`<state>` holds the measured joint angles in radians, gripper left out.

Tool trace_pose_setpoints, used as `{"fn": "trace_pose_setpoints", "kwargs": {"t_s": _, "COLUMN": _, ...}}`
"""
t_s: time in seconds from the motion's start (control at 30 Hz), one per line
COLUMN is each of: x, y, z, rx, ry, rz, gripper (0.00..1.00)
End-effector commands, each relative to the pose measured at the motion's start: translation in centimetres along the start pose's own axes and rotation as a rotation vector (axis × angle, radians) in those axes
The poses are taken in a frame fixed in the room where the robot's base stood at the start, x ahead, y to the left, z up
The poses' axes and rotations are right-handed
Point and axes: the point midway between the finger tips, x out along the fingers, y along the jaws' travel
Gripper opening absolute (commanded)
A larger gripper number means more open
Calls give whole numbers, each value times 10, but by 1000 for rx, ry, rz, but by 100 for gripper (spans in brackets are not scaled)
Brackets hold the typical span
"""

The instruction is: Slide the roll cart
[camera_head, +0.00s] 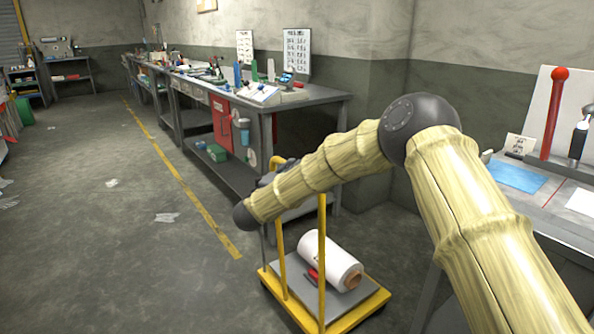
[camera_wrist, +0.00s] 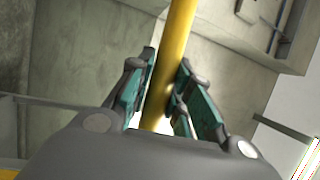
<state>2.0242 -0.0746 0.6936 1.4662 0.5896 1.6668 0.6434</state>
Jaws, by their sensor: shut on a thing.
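The roll cart (camera_head: 359,312) is a low platform with a yellow rim and a grey deck, standing on the floor in the lower middle of the head view. Yellow upright posts form its handle. A white film roll (camera_head: 329,258) with a brown core lies on its deck beside a small red object. In the wrist view my gripper (camera_wrist: 161,92) has its teal-padded fingers on both sides of a yellow handle bar (camera_wrist: 180,30) and is shut on it.
A long workbench (camera_head: 320,97) with tools and boards stands behind the cart along the wall. Another table (camera_head: 556,222) with a blue sheet is at the right. Open floor with a yellow line (camera_head: 184,180) lies to the left. Scraps (camera_head: 167,217) litter the floor.

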Motion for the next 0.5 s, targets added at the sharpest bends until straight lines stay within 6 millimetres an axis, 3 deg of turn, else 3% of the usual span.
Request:
{"fn": "trace_pose_setpoints", "kwargs": {"t_s": 0.27, "x": -1, "y": 0, "z": 1, "rx": 0, "ry": -1, "rz": 1, "gripper": 0}}
{"fn": "trace_pose_setpoints", "kwargs": {"t_s": 0.3, "x": -2, "y": 0, "z": 2, "rx": 0, "ry": -2, "rz": 1, "gripper": 27}}
{"fn": "trace_pose_setpoints", "kwargs": {"t_s": 0.4, "x": -2, "y": 0, "z": 2, "rx": 0, "ry": -2, "rz": 0, "gripper": 42}}
{"fn": "trace_pose_setpoints", "kwargs": {"t_s": 0.5, "x": -1, "y": 0, "z": 2, "rx": 0, "ry": -1, "rz": 0, "gripper": 42}}
